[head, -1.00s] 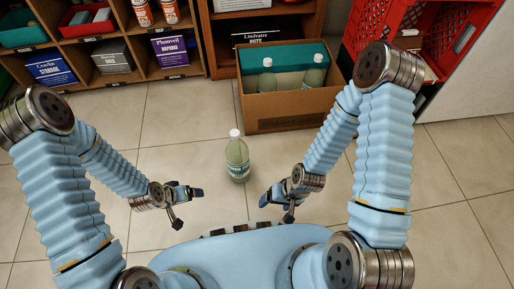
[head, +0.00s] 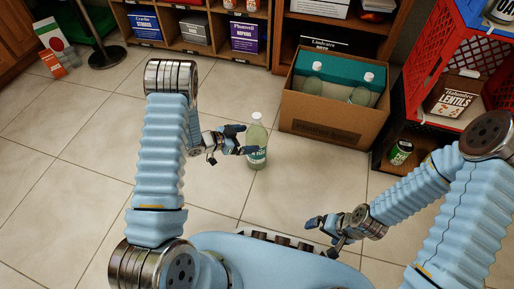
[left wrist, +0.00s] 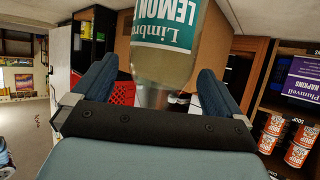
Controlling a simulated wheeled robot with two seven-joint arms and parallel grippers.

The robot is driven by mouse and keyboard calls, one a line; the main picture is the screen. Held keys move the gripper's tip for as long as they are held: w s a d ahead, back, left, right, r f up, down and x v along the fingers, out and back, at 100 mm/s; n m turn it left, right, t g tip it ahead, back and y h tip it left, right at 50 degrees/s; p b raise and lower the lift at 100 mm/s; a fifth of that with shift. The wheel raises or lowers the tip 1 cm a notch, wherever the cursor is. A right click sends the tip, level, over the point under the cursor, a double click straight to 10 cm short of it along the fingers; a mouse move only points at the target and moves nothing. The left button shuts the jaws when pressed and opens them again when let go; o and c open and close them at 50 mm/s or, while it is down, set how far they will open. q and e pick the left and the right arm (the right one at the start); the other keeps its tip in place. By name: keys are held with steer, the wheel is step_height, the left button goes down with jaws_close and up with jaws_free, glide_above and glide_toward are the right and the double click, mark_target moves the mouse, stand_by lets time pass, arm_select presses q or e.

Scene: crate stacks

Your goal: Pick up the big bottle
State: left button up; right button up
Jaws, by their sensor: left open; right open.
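The big bottle (head: 257,146) stands upright on the tiled floor, with a white cap, pale green contents and a teal-and-white label. In the left wrist view the bottle (left wrist: 165,50) appears upside down, its label partly reading "LEMON". My left gripper (head: 243,139) is open at the bottle's left side. Its two fingers (left wrist: 157,85) show on either side of the bottle in the left wrist view; I cannot tell whether they touch it. My right gripper (head: 324,228) is open and empty, low and to the right, apart from the bottle.
Red crates (head: 436,68) and a green can (head: 400,152) are at the right. Shelves (head: 197,50) line the back.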

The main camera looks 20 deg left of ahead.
arm_select(q)
steer(key=b+x, duration=0.1)
steer(key=x, duration=0.4)
steer(key=shift+w, duration=0.2)
steer(key=shift+c, duration=0.3)
steer(key=c, duration=1.4)
steer(key=shift+c, duration=1.3)
steer(key=shift+r, duration=0.2)
